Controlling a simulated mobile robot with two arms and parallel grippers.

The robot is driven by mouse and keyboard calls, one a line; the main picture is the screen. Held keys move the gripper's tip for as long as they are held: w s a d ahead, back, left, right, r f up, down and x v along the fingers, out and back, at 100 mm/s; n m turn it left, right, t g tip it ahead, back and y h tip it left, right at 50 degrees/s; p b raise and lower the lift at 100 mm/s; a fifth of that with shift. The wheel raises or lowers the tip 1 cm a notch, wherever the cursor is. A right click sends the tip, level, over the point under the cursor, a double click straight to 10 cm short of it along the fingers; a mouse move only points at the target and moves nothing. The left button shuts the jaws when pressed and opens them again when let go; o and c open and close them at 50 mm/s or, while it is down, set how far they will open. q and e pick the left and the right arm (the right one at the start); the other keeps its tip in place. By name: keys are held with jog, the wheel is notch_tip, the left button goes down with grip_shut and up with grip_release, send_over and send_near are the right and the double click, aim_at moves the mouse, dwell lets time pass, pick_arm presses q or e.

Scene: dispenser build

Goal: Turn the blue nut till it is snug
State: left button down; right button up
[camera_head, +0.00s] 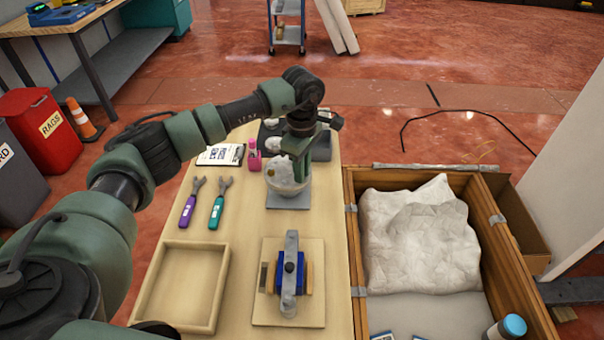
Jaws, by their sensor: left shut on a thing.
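My left gripper (300,158) points down at a rounded white assembly (283,182) on a grey base plate (288,200) at the table's far end. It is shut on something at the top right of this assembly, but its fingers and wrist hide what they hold. I cannot make out a blue nut there. My right gripper is not in view.
A purple-handled wrench (187,212) and a teal-handled wrench (217,212) lie left of the assembly. An empty wooden tray (222,290) is at the near left. A wooden crate (355,265) with white padding (418,240) stands right of the table.

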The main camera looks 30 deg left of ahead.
pick_arm(q)
jog(key=shift+r+m, duration=0.1)
jog(key=shift+m, duration=0.3)
jog(key=c, duration=1.4)
grip_release()
notch_tip(320, 180, up, 8)
jog(key=shift+f+b, duration=0.1)
jog(key=shift+b, duration=0.55)
